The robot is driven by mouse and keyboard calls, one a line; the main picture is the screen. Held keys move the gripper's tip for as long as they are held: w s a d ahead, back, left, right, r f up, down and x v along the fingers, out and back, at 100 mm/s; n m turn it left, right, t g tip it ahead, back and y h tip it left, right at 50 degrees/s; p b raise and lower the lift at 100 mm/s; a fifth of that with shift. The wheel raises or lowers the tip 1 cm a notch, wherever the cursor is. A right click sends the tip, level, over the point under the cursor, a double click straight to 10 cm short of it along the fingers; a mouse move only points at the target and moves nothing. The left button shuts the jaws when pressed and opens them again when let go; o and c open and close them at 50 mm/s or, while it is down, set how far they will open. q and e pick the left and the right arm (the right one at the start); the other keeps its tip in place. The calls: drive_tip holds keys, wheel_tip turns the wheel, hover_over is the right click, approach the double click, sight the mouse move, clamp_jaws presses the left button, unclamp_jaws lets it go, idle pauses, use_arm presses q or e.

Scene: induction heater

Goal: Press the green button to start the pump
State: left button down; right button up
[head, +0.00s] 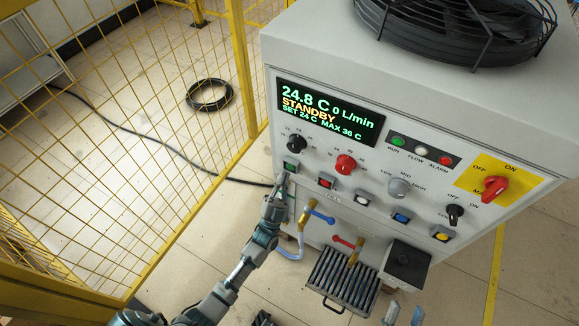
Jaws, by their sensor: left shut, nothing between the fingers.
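The green button (291,166) is at the left end of the lower row on the front of a light grey cabinet (310,55). My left gripper (283,179) is shut and empty, its tip just below the green button. I cannot tell whether it touches the button. The display (329,112) reads 24.8 C, 0 L/min, STANDBY, SET 24 C, MAX 36 C. My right gripper (403,314) shows only as two grey fingertips, apart, at the bottom edge, away from the panel.
Beside the green button are red (326,183), white (362,199), blue (401,217) and yellow (442,236) buttons. Knobs sit above. Blue-handled (321,216) and red-handled (343,242) valves and a ribbed tray (341,282) are below. A yellow mesh fence (243,75) stands left.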

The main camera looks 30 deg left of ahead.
use_arm(q)
drive_tip(key=shift+d, duration=0.15)
drive_tip(key=shift+w, duration=0.1)
idle(0.5)
drive_tip(key=shift+w, duration=0.3)
drive_tip(key=shift+r, duration=0.1)
drive_tip(key=shift+w, duration=0.45)
idle(0.6)
drive_tip(key=shift+s, duration=0.9)
